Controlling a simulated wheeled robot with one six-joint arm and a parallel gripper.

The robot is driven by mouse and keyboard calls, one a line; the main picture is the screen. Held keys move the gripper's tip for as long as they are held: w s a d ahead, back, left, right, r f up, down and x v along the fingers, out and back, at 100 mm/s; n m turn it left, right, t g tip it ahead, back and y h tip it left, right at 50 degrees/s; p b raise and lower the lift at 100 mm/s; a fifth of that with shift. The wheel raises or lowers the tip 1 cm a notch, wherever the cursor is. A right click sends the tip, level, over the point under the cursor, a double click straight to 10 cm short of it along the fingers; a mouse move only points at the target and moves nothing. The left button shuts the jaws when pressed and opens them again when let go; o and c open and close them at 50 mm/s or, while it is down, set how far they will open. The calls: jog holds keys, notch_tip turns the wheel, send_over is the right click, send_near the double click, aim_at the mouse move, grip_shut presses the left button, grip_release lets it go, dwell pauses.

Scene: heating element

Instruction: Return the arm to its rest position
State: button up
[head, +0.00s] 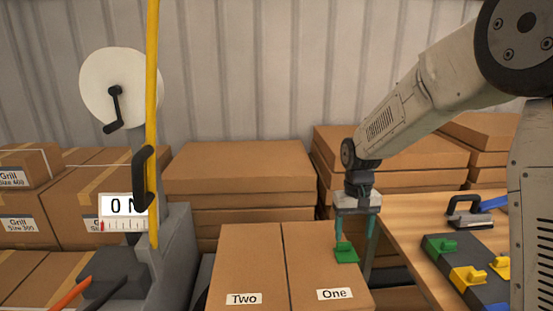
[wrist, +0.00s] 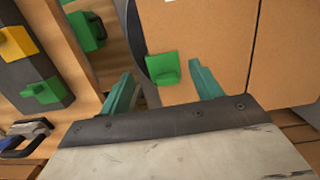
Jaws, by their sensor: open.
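My gripper (head: 354,240) hangs pointing down at the right edge of the box labelled One (head: 325,265). Its two teal fingers are spread apart and hold nothing that I can see. A green piece with a small raised block (head: 346,254) shows just beneath the fingers. In the wrist view, this green piece (wrist: 164,68) appears between and beyond the open fingers (wrist: 160,78), at the box edge. My arm reaches in from the right, extended over the boxes.
A wooden table (head: 420,245) at right carries a dark panel (head: 462,262) with green and yellow pieces, and a black-handled tool (head: 468,212). The box labelled Two (head: 245,265) stands beside One. Stacked cartons (head: 240,165) stand behind. A yellow post (head: 152,100) rises at left.

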jog(key=s+d+r+t, duration=0.1)
jog(key=s+r, duration=0.3)
jog(key=s, duration=0.6)
jog(key=s+r+t, duration=0.1)
jog(key=s+r, duration=0.4)
jog(key=s, duration=0.6)
jog(key=s+d+r, duration=0.1)
jog(key=s+r, duration=0.3)
jog(key=s, duration=0.6)
jog(key=shift+s+d+r+t, duration=0.25)
jog(key=shift+d+t, duration=0.1)
jog(key=shift+t, duration=0.05)
